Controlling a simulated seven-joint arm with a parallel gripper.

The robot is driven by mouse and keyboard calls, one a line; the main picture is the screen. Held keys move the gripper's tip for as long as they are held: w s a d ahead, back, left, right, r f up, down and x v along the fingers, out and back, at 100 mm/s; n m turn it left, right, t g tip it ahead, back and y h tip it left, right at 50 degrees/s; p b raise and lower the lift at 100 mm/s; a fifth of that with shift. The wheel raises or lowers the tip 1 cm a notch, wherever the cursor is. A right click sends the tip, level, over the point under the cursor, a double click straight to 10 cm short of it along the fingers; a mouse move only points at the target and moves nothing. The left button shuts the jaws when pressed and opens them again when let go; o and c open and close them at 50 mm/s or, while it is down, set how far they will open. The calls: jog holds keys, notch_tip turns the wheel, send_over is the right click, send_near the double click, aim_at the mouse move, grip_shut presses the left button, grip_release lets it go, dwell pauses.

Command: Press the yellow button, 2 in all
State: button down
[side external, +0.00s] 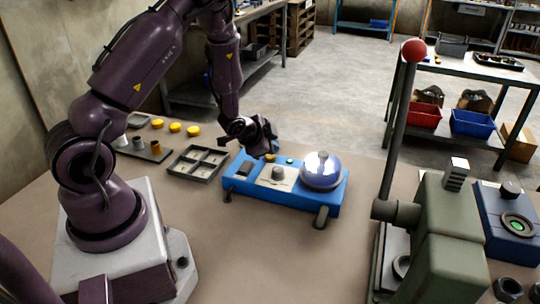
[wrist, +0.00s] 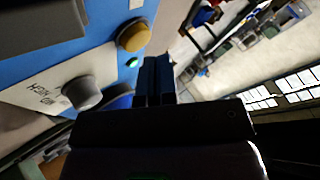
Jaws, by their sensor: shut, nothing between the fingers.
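The yellow button (wrist: 134,36) is a round cap on the blue device (side external: 290,202). In the side view the yellow button (side external: 270,157) shows at the device's back edge, just below my gripper (side external: 268,145). In the wrist view my gripper (wrist: 157,65) is shut and empty, with its fingertips beside and below the button in the picture. I see a gap between them there; the height of the fingertips above the device is hard to judge. A small green light (wrist: 131,62) glows near the button.
The device also carries a grey knob (wrist: 82,94) and a shiny dome (side external: 321,171). A divided tray (side external: 198,164) and several yellow discs (side external: 175,127) lie to the left. A green lever machine (side external: 440,230) with a red-balled lever stands to the right.

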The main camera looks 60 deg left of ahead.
aim_at(262, 162)
jog(key=shift+r, duration=0.3)
jog(key=shift+r, duration=2.4)
jog(key=s+f+g, duration=0.1)
jog(key=s+f+n+g, duration=0.1)
jog(key=shift+s, duration=0.35)
jog(key=s, duration=0.1)
jog(key=s+d+r+n+g, duration=0.1)
jog(key=s+n+g, duration=0.1)
jog(key=shift+d+r, duration=0.25)
jog(key=shift+d, duration=0.1)
jog(key=s+d+r+h, duration=0.1)
jog(key=s+d+r, duration=0.3)
jog(key=d+r, duration=0.2)
jog(key=s+d+r+n+h, duration=0.1)
jog(key=s+d+r, duration=0.4)
jog(key=r, duration=0.4)
jog(key=s+d+r+t+h, duration=0.1)
jog(key=s+d+r, duration=0.3)
jog(key=d+r, duration=0.3)
jog(key=shift+s+r+n, duration=0.15)
jog(key=shift+r+n, duration=0.15)
jog(key=shift+n, duration=0.1)
